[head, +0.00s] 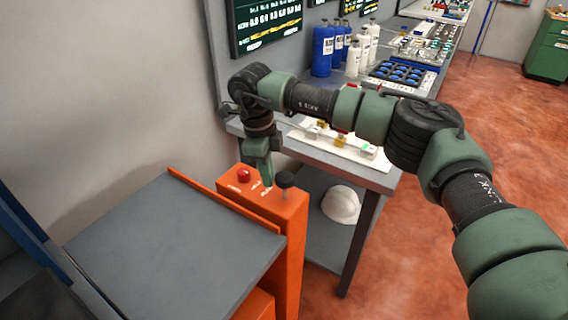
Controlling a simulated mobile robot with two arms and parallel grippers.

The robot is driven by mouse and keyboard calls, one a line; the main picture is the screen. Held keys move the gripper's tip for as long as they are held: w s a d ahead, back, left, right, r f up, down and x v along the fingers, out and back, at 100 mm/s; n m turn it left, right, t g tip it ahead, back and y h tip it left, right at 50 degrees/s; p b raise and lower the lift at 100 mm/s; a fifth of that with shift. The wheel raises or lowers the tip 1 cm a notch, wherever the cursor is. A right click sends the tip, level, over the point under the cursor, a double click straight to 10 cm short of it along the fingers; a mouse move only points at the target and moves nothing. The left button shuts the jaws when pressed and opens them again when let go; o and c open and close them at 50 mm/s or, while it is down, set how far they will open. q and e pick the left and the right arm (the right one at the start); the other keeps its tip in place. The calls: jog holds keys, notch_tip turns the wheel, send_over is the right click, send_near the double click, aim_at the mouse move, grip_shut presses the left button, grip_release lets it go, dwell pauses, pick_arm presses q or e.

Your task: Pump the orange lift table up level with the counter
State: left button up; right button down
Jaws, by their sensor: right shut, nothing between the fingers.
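The orange lift table has a flat grey top (170,245) with an orange edge strip, and its top looks lower than the counter. An orange control post (290,225) stands at its right side. On the post are a red button (243,175), a black knob (285,179) and small pale labels. The grey counter (375,178) is behind and to the right. My right gripper (268,184) points down over the post, between the red button and the black knob; it is shut and empty. I cannot tell whether its tips touch the post. My left gripper is out of view.
The counter holds a white mat (312,143) with small parts, blue bottles (322,52), white bottles (354,60) and a tray of blue pieces (395,75). A white hard hat (341,204) sits on the shelf below. The lift table's top is bare; red floor is open at right.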

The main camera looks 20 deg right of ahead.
jog(key=shift+d, duration=0.1)
jog(key=shift+r, duration=0.3)
notch_tip(320, 180, up, 7)
jog(key=b, duration=0.1)
jog(key=shift+w+a, duration=0.25)
jog(key=shift+a, duration=0.15)
